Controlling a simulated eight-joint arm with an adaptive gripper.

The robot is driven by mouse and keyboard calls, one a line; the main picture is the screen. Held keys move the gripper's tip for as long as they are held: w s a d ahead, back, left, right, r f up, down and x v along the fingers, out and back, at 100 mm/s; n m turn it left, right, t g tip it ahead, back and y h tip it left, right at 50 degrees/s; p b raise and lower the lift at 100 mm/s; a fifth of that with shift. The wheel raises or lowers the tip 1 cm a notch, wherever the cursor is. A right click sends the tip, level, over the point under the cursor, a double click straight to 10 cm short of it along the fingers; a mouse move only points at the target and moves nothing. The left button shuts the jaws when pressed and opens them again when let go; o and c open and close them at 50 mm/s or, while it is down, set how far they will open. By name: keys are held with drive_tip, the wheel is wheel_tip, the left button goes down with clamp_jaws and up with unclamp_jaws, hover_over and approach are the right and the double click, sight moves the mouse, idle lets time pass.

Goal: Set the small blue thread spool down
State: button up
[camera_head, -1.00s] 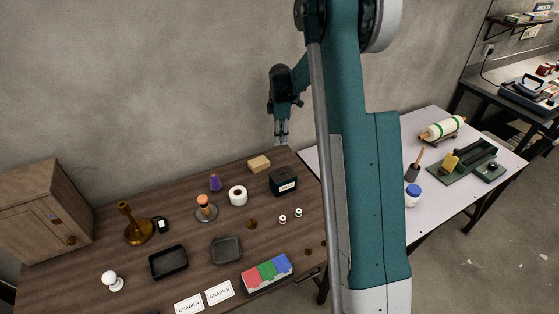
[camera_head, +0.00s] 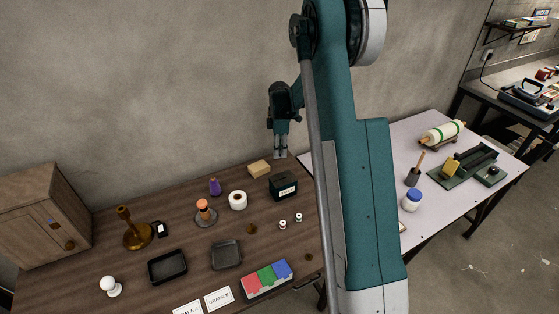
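I cannot make out a small blue thread spool for certain in the head view. Two small pale spools, one (camera_head: 283,225) and another (camera_head: 298,217), stand on the brown table right of the middle. My gripper (camera_head: 280,156) points down near the table's back edge, behind the black box (camera_head: 284,186) and close to the tan block (camera_head: 259,168) in the picture. The fingers are small and close together. Whether they are shut or hold anything cannot be told.
The brown table (camera_head: 205,250) also bears a white roll (camera_head: 237,200), an orange spool on a stand (camera_head: 203,211), a purple cone (camera_head: 215,187), dark trays and a red-green-blue box (camera_head: 267,279). My arm hides the right end. A blue-lidded jar (camera_head: 412,199) stands on the white table.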

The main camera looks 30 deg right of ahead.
sight(280, 164)
drive_tip(key=shift+f, duration=0.45)
drive_tip(key=shift+f, duration=1.85)
drive_tip(key=shift+f+b, duration=0.15)
drive_tip(key=shift+b, duration=0.25)
drive_tip(key=o, duration=0.6)
wheel_tip(280, 164, up, 12)
drive_tip(key=shift+r+p, duration=0.2)
drive_tip(key=shift+p, duration=0.55)
